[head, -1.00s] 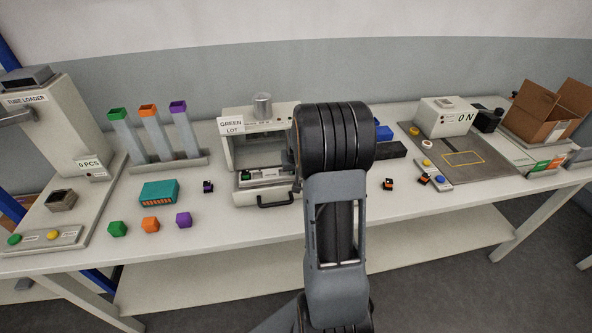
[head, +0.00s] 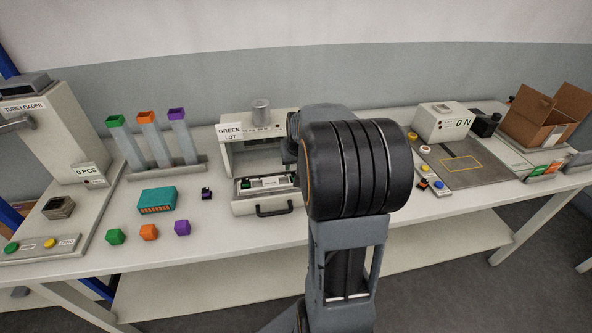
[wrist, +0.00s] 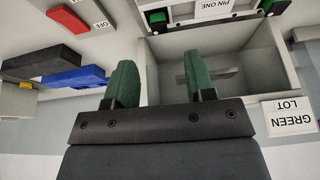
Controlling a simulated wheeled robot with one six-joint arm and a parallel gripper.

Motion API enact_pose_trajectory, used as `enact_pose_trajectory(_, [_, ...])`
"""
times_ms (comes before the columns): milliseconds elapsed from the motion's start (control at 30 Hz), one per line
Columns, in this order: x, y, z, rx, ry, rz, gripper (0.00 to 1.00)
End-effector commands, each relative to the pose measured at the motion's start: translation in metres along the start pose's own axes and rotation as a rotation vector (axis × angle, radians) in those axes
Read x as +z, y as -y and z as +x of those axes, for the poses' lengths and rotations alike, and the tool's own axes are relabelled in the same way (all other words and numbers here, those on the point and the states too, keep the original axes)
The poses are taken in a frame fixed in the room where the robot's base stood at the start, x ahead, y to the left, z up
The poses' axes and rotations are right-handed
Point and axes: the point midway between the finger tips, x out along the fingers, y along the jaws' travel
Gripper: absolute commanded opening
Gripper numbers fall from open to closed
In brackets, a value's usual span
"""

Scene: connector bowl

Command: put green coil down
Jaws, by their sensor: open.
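My gripper (wrist: 160,64) shows in the wrist view as two green-padded fingers, apart with nothing between them; in the head view my arm hides it. A small green piece (head: 245,184), possibly the green coil, sits in the fixture on the pulled-out drawer (head: 262,197). In the wrist view a green piece (wrist: 157,17) shows at the left end of the fixture marked PIN ONE (wrist: 212,6), apart from the fingers. Another green spot (wrist: 275,5) shows at its right end.
Left of the drawer are a teal block (head: 156,200) and green (head: 115,237), orange (head: 149,232) and purple (head: 182,228) pieces. Behind stand three tubes (head: 150,140). A blue block (wrist: 75,79) lies beside the box. A cardboard box (head: 540,118) stands far right.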

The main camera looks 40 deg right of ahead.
Motion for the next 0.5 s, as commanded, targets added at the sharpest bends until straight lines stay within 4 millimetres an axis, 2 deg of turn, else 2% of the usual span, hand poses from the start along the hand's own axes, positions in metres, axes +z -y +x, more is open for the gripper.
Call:
enact_pose_trajectory(167, [0.001,0.004,-0.019,-0.002,-0.004,-0.007,0.5])
enact_pose_trajectory(267, [0.015,0.025,-0.037,-0.02,-0.002,-0.052,0.5])
enact_pose_trajectory(367, [0.046,0.061,-0.062,-0.052,0.005,-0.135,0.5])
enact_pose_trajectory(500, [0.103,0.102,-0.092,-0.098,0.019,-0.261,0.5])
